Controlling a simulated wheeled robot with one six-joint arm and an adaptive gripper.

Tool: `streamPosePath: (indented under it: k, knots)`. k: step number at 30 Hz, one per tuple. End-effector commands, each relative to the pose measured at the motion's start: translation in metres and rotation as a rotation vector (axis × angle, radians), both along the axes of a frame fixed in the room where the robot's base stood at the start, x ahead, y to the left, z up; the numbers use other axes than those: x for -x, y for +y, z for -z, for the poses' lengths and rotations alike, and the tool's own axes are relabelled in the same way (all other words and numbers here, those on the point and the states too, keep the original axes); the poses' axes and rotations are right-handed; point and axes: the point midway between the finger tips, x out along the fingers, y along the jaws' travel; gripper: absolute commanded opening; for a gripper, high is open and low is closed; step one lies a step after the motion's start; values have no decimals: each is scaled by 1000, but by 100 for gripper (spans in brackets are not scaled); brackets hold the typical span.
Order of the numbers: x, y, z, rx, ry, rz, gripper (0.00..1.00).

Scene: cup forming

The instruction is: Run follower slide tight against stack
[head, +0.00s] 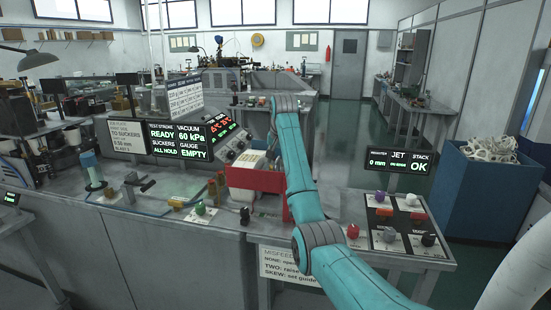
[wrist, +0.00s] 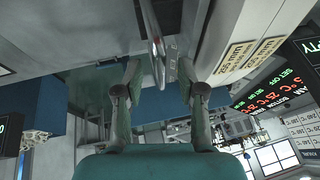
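The stack is probably the pale block of blanks (head: 246,170) in the head view, beside a red box-like part (head: 254,181) behind my arm. I cannot tell which part is the follower slide; the red part may belong to it. My gripper is hidden in the head view. In the wrist view my gripper (wrist: 159,70) is open, its two fingers apart. A thin shiny metal piece (wrist: 154,35) shows between and beyond the fingertips. I cannot tell whether they touch it. No held object shows.
The front bench carries a control panel (head: 399,226) with coloured knobs at right and a green knob (head: 200,208) at left. A small display (head: 398,162) reads 0 mm and STACK OK. A blue bin (head: 478,185) of white scraps stands right. The aisle behind is clear.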

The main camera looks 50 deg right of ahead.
Motion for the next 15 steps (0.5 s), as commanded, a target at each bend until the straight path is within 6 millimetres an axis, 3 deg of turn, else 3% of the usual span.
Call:
streamPosePath:
  k: [6, 11, 15]
  knots:
    - [0, 0, 0, 0, 0, 0, 39]
    - [0, 0, 0, 0, 0, 0, 0]
    - [0, 0, 0, 0, 0, 0, 0]
